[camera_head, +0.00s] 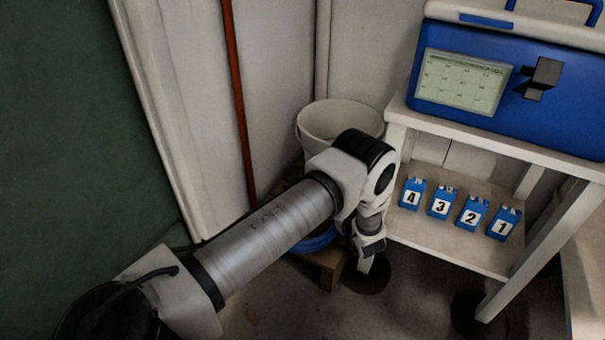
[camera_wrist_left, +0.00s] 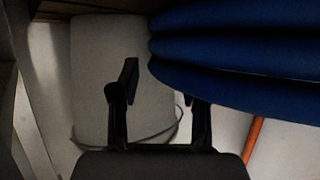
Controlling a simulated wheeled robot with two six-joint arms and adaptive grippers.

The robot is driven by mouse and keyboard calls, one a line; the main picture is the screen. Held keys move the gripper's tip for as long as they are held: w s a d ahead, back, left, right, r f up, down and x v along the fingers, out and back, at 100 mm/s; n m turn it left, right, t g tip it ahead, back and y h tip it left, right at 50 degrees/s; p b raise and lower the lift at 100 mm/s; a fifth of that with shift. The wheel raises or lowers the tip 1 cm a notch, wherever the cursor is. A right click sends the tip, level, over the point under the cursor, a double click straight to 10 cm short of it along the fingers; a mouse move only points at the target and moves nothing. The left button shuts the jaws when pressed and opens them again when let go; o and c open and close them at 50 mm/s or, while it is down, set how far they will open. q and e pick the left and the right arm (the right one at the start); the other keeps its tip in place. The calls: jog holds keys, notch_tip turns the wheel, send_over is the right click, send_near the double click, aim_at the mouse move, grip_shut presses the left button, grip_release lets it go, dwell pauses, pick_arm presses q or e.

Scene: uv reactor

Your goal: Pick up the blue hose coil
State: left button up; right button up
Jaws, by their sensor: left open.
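The blue hose coil (camera_head: 318,242) is mostly hidden behind my left arm in the head view; only a small curved part shows, low beside a wooden stand. In the left wrist view the coil (camera_wrist_left: 240,55) is large, with several stacked dark blue loops filling the upper right. My left gripper (camera_head: 366,252) points down just right of the coil in the head view. In the left wrist view the gripper (camera_wrist_left: 158,88) is open, its fingers apart. The right finger's tip meets the coil's edge and is partly hidden; I cannot tell whether they touch.
A white bucket (camera_head: 340,118) stands behind my arm, above the wooden stand (camera_head: 328,268). To the right is a white cart (camera_head: 440,245) with several numbered blue boxes (camera_head: 442,202) on its lower shelf and a blue case (camera_head: 545,105) on top. An orange-brown pole (camera_head: 238,90) leans at the wall.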

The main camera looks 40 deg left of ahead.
pick_arm(q)
grip_shut()
jog(key=shift+r, duration=0.1)
